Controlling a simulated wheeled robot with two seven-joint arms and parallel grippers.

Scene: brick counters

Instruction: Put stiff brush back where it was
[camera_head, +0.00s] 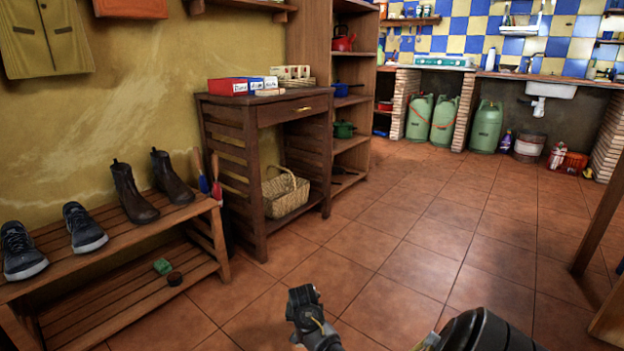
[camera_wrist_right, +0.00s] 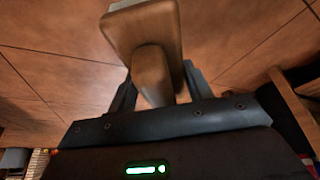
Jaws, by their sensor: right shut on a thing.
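The stiff brush (camera_wrist_right: 152,30) shows in the right wrist view, with a brown wooden block and a rounded wooden grip. A pale strip, perhaps bristles, shows at its top edge. My right gripper (camera_wrist_right: 155,85) is shut on the grip, with a dark finger on each side, and holds the brush with tiled floor behind it. I cannot make out the brush in the head view. Black links of my own arms show at the bottom of the head view. I cannot make out my left gripper.
A slatted shoe rack (camera_head: 120,285) at left holds sneakers and boots, with a green block (camera_head: 162,266) and dark tin (camera_head: 174,279) below. A wooden side table (camera_head: 260,160) holds boxes and a basket (camera_head: 285,192). The middle floor is clear. Wooden furniture (camera_head: 600,225) stands at right.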

